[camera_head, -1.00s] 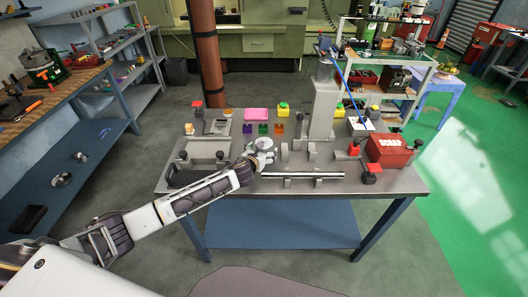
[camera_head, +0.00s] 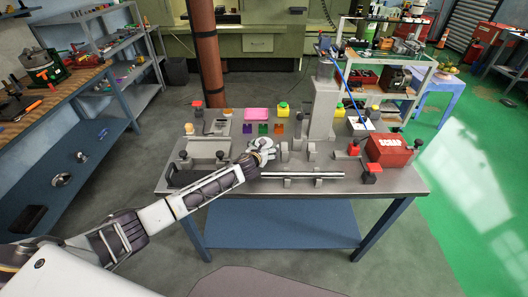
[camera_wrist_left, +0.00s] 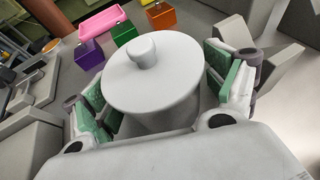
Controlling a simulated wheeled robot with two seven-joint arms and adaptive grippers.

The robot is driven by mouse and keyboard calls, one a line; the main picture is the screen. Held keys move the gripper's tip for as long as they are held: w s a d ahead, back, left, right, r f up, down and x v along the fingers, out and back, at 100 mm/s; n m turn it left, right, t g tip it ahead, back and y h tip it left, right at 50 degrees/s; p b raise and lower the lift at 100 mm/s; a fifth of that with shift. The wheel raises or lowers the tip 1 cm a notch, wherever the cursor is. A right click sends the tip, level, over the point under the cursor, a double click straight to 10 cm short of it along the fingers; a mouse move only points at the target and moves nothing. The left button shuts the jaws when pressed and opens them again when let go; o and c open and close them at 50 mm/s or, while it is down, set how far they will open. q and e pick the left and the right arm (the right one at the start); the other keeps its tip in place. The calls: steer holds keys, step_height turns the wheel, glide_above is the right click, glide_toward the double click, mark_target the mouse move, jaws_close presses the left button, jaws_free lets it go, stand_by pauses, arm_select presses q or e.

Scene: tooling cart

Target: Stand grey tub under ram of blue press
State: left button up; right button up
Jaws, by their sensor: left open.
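The grey tub (camera_wrist_left: 155,85) is a round, pale grey pot with a knobbed lid, upright between my left fingers in the left wrist view. In the head view it (camera_head: 263,144) is small and partly hidden by my left gripper (camera_head: 258,157). The left gripper (camera_wrist_left: 165,95) is open, with a green-padded finger on each side of the tub. I cannot tell whether either pad touches it. The press (camera_head: 322,105) shows as a tall grey column with a blue lever, right of the tub and further back. The space under its ram is unclear. My right gripper is out of view.
Orange, green and purple boxes (camera_head: 263,128) and a pink tray (camera_head: 256,114) lie behind the tub. A long rod (camera_head: 305,175) lies along the cart's front. A red scrap bin (camera_head: 388,150) stands at the right. Grey blocks stand just right of the tub.

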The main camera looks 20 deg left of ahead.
arm_select(q)
steer(key=c, duration=1.9)
steer(key=shift+r, duration=0.15)
steer(key=shift+r+p, duration=0.35)
steer(key=shift+r, duration=4.55)
